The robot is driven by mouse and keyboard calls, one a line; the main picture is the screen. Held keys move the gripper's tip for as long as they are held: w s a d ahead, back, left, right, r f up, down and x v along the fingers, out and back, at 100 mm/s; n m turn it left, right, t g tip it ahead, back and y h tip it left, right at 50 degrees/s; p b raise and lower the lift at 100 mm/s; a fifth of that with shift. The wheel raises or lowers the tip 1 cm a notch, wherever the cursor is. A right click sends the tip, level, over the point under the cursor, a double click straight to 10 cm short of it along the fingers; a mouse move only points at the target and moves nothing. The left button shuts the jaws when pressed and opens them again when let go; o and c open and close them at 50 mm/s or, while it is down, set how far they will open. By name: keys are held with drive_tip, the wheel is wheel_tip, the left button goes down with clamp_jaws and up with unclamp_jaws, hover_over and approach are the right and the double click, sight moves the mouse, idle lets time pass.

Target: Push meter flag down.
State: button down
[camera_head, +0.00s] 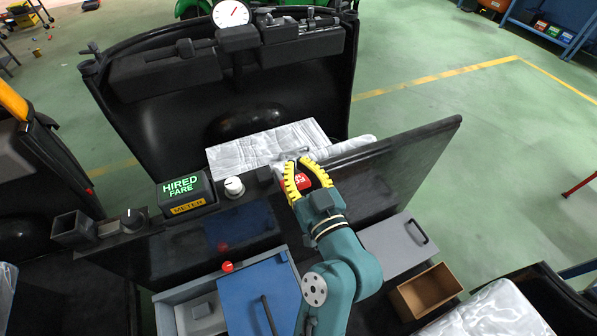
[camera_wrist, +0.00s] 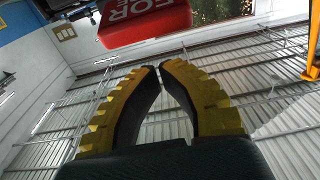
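The red meter flag (camera_wrist: 145,20), with white lettering reading "FOR" and part of another word, is at the top of the wrist view, beyond my fingertips and cut off by the frame edge. In the head view the red flag (camera_head: 303,181) shows through the loop between my yellow fingers, partly hidden by them. My gripper (camera_head: 305,161) is over the dark partition's top edge. In the wrist view its tips (camera_wrist: 159,66) come together with nothing between them. The black meter box (camera_head: 183,193) has a lit "HIRED FARE" display and stands left of the gripper.
A white knob (camera_head: 234,187) and a black knob (camera_head: 133,219) sit on the partition ledge. A silver padded seat (camera_head: 268,147) lies behind it. A blue-lidded box (camera_head: 258,297), a grey case (camera_head: 397,246) and an open brown box (camera_head: 427,291) are in front.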

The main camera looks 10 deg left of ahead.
drive_tip(key=r+v, duration=0.1)
drive_tip(key=v, duration=0.8)
drive_tip(key=shift+s+d+r+b, duration=0.2)
drive_tip(key=shift+d+b, duration=0.05)
drive_tip(key=shift+b, duration=0.15)
